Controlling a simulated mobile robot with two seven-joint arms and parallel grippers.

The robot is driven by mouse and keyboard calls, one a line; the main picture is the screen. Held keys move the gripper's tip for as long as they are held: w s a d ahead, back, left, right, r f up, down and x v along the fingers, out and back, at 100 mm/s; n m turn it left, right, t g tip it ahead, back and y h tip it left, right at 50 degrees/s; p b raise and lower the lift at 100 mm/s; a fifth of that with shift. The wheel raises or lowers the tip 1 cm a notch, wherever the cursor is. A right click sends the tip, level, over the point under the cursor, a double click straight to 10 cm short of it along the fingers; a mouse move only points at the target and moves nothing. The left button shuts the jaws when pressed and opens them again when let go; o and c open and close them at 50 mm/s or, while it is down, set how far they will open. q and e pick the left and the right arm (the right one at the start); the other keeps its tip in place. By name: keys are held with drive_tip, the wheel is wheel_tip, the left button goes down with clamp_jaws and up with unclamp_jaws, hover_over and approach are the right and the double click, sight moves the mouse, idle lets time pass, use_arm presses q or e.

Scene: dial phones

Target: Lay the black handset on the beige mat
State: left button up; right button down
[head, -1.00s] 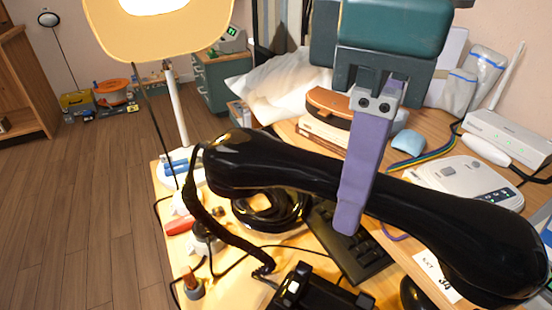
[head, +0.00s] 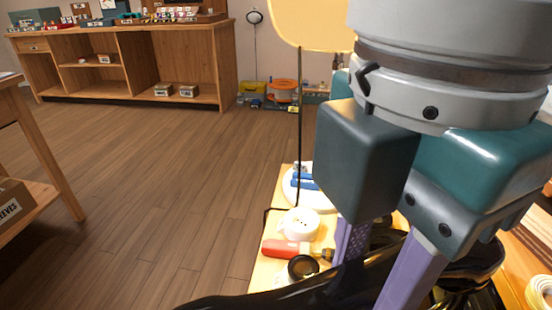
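The black handset (head: 312,290) crosses the bottom of the head view, partly cut off by the lower edge. My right gripper (head: 373,274), with purple fingers, comes down from the upper right. Its fingers stand on either side of the handset and are shut on it. The handset is held up in front of the cluttered table. My gripper and wrist hide much of the table behind them. I see no beige mat in this view. My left gripper is not in view.
The table's left edge (head: 262,262) holds a red-handled tool (head: 284,248), a white round item (head: 300,223) and a lamp (head: 310,22). Wooden floor (head: 150,210) lies open to the left. A wooden shelf unit (head: 130,85) stands behind; another table (head: 50,170) is at far left.

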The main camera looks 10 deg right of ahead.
wheel_tip(320, 180, down, 14)
drive_tip(key=b, duration=0.4)
drive_tip(key=shift+s+r+b, duration=0.15)
drive_tip(key=shift+b, duration=0.25)
wheel_tip(320, 180, down, 5)
drive_tip(key=shift+r+b, duration=0.2)
drive_tip(key=shift+b, duration=0.85)
drive_tip(key=shift+f, duration=0.1)
drive_tip(key=shift+f, duration=0.2)
drive_tip(key=shift+c, duration=2.4)
unclamp_jaws()
wheel_tip(320, 180, up, 12)
drive_tip(key=p, duration=0.5)
drive_tip(key=shift+r, duration=0.2)
